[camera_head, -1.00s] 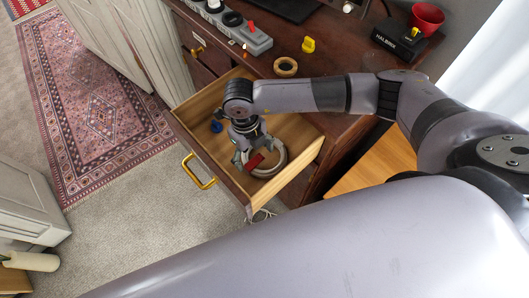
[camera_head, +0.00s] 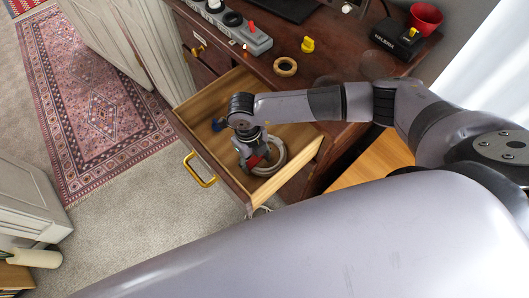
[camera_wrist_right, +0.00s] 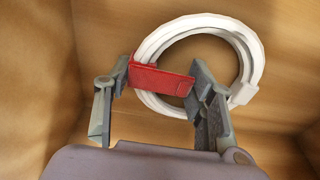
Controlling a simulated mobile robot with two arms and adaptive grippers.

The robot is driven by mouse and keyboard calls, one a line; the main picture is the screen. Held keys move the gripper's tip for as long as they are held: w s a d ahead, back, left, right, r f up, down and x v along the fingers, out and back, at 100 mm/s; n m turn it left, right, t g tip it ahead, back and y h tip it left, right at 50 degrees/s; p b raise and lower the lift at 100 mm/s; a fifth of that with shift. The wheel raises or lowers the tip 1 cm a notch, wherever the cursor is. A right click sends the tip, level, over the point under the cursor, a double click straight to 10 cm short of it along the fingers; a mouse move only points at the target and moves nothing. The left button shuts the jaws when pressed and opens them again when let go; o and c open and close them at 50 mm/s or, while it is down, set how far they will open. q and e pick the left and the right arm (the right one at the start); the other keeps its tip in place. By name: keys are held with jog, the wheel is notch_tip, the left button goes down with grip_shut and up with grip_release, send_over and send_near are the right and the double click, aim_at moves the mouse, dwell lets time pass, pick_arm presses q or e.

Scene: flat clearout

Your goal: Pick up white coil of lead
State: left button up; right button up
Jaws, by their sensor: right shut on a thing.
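The white coil of lead (camera_head: 281,153) lies in the open wooden drawer, partly hidden by my right gripper (camera_head: 255,161). In the right wrist view the coil (camera_wrist_right: 253,60) is a white ring with a flat red band (camera_wrist_right: 162,80) across its near left part. My right gripper (camera_wrist_right: 160,82) has one finger at each end of the red band and is shut on the banded part of the coil. The coil is low in the drawer; I cannot tell whether it touches the bottom. My left gripper is not in view.
The drawer's front (camera_head: 226,178) has a yellow handle (camera_head: 199,170). A small blue thing (camera_head: 217,125) lies in its far left part. On the desk above are a power strip (camera_head: 247,36), a tape ring (camera_head: 285,67), a yellow thing (camera_head: 308,45) and a red cup (camera_head: 425,18).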

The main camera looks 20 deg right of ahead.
jog(key=c, duration=0.9)
jog(key=shift+o, duration=0.2)
jog(key=shift+r, duration=0.1)
